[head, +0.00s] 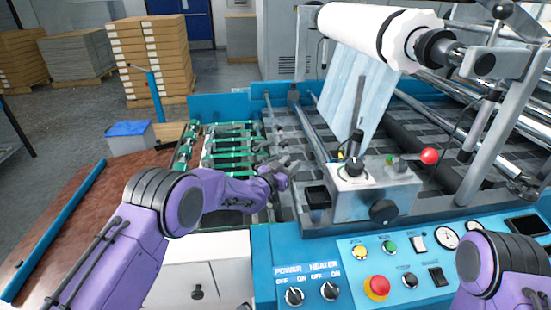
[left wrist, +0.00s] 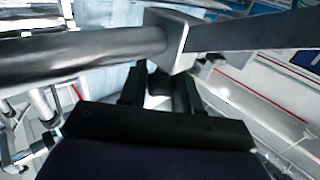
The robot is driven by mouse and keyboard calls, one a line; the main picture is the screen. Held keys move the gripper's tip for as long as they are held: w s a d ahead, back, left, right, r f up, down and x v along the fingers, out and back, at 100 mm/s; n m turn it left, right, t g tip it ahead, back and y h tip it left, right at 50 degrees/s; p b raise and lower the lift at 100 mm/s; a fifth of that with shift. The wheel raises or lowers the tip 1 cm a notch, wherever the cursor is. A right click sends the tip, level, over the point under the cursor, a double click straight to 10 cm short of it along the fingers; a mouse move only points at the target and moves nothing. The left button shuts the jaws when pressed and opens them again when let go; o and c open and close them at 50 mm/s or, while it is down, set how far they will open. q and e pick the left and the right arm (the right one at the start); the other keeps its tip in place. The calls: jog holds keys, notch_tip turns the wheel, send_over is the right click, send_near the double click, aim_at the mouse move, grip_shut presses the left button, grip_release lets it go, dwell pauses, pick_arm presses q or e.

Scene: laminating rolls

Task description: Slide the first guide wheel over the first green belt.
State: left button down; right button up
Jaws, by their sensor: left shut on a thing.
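Several green belts (head: 222,153) run across the conveyor section at the left of the machine. My left gripper (head: 284,170) is at their right side, at the edge of the roller bed. In the left wrist view its fingers (left wrist: 160,88) are closed on a small dark part (left wrist: 160,83). The fingers hide most of this part, so I cannot tell surely that it is the first guide wheel. Small metal fittings (head: 272,140) sit on a bar near the belts, too small to tell apart. My right arm shows at the lower right, its gripper out of view.
A control box with a red-knobbed lever (head: 372,188) stands close right of my left gripper. A white film roll (head: 375,35) hangs above. A blue control panel (head: 345,275) is in front.

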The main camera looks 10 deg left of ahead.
pick_arm(q)
jog(key=shift+s, duration=0.1)
jog(key=c, duration=0.8)
grip_release()
jog(key=shift+c, duration=0.2)
jog(key=shift+r+b, duration=0.35)
jog(key=shift+r, duration=0.05)
jog(key=r, duration=0.1)
jog(key=r+b, duration=0.1)
jog(key=r, duration=0.1)
jog(key=shift+s+d+r, duration=0.1)
jog(key=shift+s+r, duration=0.05)
jog(key=shift+s, duration=0.25)
jog(key=s+r+b, duration=0.2)
jog(key=s+r, duration=0.2)
jog(key=s, duration=0.2)
jog(key=s+d+r+b, duration=0.1)
jog(key=s+r, duration=0.4)
jog(key=s, duration=0.2)
jog(key=shift+d+b, duration=0.25)
jog(key=shift+b, duration=0.1)
